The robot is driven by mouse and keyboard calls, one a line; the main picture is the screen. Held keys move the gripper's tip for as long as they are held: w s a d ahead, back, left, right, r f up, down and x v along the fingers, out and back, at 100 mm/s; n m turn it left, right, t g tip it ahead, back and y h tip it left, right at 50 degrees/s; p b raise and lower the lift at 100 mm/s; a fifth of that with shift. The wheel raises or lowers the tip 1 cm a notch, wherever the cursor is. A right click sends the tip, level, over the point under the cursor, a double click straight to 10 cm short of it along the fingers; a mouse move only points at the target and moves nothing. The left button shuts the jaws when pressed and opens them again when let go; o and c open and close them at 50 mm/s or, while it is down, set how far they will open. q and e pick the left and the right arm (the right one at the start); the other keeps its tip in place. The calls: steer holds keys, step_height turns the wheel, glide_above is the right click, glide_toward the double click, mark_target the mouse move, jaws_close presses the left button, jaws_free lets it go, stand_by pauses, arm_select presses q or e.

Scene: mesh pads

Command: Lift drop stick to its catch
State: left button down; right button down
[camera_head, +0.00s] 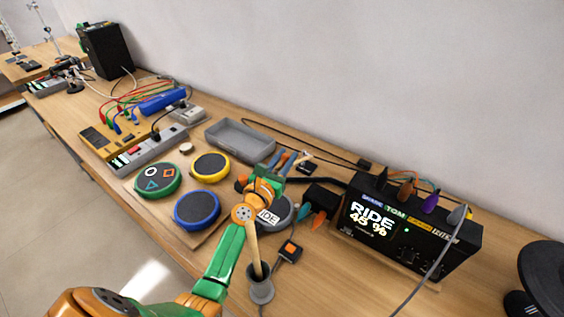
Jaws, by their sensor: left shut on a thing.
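My left gripper (266,182) is over the grey pad labelled RIDE (277,212), at the end of a green and orange arm. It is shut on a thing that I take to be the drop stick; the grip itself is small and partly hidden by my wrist. A pale wooden stick (254,252) stands slightly tilted in a grey cup (261,290) in front of the pad; its upper end is hidden behind my wrist. Blue and brown parts (284,160) show just behind the gripper. I cannot make out the catch. My right gripper is not in view.
Green (158,180), yellow (210,167) and blue (197,210) round pads lie to the left. A grey tray (240,142) lies behind. Cables cross the bench. A small box with an orange square (290,250) sits near the cup.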

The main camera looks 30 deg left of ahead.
arm_select(q)
steer(key=shift+w+d+r+p, duration=0.1)
steer(key=shift+w+r+p, duration=0.35)
steer(key=shift+w+r, duration=0.4)
steer(key=shift+s+r, duration=0.1)
steer(key=shift+s, duration=0.05)
steer(key=c, duration=0.6)
jaws_free()
steer(key=shift+c, duration=0.2)
steer(key=s+p, duration=0.1)
steer(key=s, duration=0.6)
